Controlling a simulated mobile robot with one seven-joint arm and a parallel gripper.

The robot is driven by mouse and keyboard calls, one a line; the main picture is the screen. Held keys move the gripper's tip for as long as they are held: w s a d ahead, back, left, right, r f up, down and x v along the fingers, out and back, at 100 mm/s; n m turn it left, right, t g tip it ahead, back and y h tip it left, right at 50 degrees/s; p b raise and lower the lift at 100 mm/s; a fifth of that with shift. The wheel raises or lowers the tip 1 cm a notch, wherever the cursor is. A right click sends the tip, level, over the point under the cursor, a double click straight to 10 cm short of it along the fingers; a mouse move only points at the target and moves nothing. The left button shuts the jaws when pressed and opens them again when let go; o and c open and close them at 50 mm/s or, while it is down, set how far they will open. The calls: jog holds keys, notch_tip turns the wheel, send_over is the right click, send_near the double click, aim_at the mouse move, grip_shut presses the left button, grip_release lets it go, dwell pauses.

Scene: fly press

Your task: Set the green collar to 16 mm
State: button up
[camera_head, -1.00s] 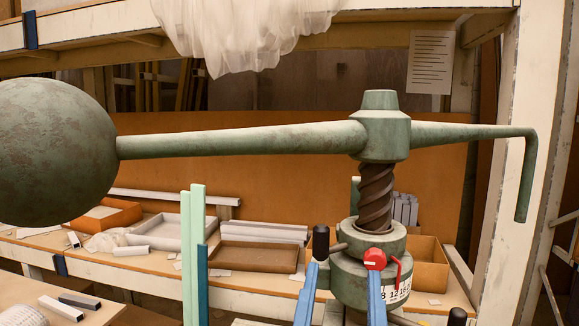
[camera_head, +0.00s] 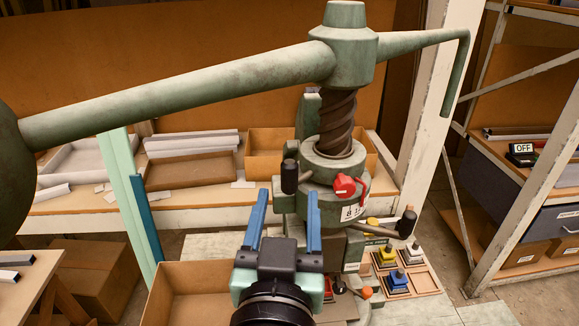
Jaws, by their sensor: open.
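The green collar (camera_head: 326,168) is a round ring around the dark screw (camera_head: 339,124) of the fly press. It carries a black upright grip (camera_head: 289,176) on its left and a red knob (camera_head: 344,187) with a thin red pointer (camera_head: 366,184) at the front. Below it, a white scale plate (camera_head: 353,211) shows an 8 and part of another number; I cannot read the exact setting. My gripper (camera_head: 287,200) has two blue fingers, open and empty. In the picture it is below and left of the red knob. I see no contact with the collar.
The long green press arm (camera_head: 200,88) crosses above, its ball weight (camera_head: 12,170) at the left edge. A black-ended lever (camera_head: 406,222) sticks out right of the press. An open brown box (camera_head: 190,290) stands left of my gripper.

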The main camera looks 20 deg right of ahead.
aim_at(324, 156)
jog(key=p+x, duration=0.2)
jog(key=x, duration=0.9)
jog(key=shift+w, duration=0.15)
grip_shut()
dwell(1.2)
